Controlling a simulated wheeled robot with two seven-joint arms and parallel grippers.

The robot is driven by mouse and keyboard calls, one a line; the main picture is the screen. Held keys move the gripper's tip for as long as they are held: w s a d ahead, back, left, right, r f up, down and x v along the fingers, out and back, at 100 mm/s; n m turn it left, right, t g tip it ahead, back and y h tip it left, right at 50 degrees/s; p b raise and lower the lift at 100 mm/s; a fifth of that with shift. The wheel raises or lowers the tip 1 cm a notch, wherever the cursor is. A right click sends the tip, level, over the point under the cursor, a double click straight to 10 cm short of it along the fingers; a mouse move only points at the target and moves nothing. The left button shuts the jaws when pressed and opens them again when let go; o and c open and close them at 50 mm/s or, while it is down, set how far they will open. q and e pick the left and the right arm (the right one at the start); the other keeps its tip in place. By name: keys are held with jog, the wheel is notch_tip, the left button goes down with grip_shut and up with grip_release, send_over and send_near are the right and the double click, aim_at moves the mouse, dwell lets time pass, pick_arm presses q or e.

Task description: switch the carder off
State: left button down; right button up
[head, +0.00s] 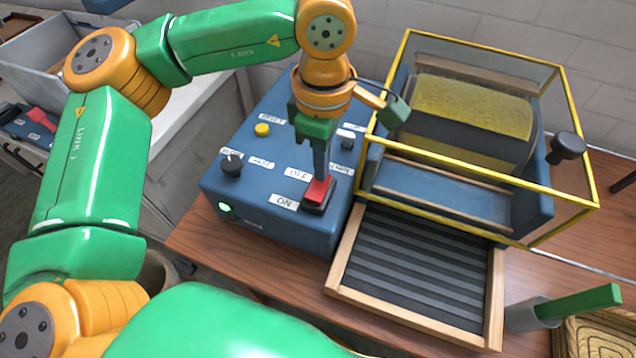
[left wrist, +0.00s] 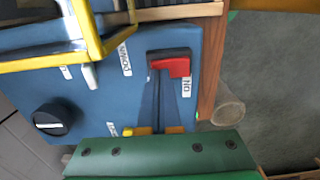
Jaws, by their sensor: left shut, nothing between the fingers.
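The carder's blue control box (head: 255,150) stands on the wooden table, left of the caged drum (head: 465,110). Its red rocker switch (head: 317,192) sits in a black base between an OFF label (head: 297,174) and an ON label (head: 285,203). A green lamp (head: 226,208) glows on the box's front. My left gripper (head: 321,175) is shut and empty, pointing down at the switch with its tips at or just above it; contact is unclear. In the left wrist view the shut fingers (left wrist: 166,85) reach the red switch (left wrist: 178,67) and partly cover it. My right gripper is not in view.
A yellow button (head: 262,130), a black knob (head: 231,165) and other labelled controls share the box top. The yellow-edged guard (head: 480,185) stands close right of my gripper. A ridged feed tray (head: 415,265) lies in front. A grey crate (head: 45,65) is at far left.

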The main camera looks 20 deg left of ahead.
pick_arm(q)
jog(key=shift+f+b, duration=0.3)
jog(key=shift+f, duration=0.05)
notch_tip(320, 180, up, 7)
jog(key=p, duration=0.5)
dwell(0.4)
